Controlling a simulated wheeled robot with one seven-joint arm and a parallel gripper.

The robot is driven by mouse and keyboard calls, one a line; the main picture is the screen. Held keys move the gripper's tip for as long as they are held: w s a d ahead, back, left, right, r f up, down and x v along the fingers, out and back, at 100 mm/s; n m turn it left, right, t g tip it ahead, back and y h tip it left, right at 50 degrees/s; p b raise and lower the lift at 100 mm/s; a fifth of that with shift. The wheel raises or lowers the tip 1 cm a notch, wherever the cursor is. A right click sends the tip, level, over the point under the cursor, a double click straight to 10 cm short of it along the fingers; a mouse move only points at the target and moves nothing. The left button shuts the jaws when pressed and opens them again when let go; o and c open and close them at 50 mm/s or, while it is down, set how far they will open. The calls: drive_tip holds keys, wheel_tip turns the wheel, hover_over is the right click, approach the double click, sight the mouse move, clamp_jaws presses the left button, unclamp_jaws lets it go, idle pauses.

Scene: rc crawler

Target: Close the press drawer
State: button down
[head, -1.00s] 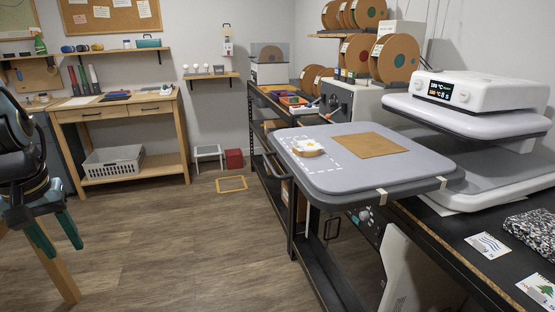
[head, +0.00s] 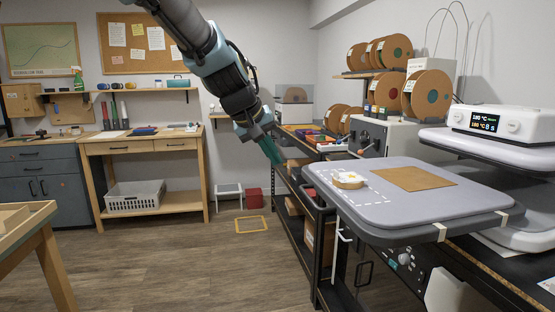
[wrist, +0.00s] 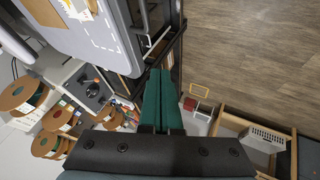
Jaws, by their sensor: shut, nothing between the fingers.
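The press drawer (head: 325,190) is a grey rounded platen pulled far out to the left from under the white heat press (head: 505,122). A tan sheet (head: 415,179) and a small white and yellow piece on a tan base (head: 348,180) lie on it, with a dashed outline. A pale bar (head: 339,238) shows below its near left edge. My gripper (head: 278,157) is shut and empty, pointing down just left of the drawer's far left corner, apart from it in the picture. In the wrist view, the teal fingers (wrist: 158,74) are together and the drawer (wrist: 105,42) is at upper left.
A black workbench with shelves runs below the drawer, carrying a grey box (head: 381,137) and several filament spools (head: 428,93). A wooden table (head: 155,148) stands at the back left. A yellow frame (head: 251,225), step stool and red box lie on the floor. The floor at left is mostly clear.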

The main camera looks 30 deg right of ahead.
drive_tip(key=d+f+p, duration=0.3)
drive_tip(key=d+f, duration=0.3)
drive_tip(key=d, duration=0.2)
drive_tip(key=shift+d+f, duration=0.1)
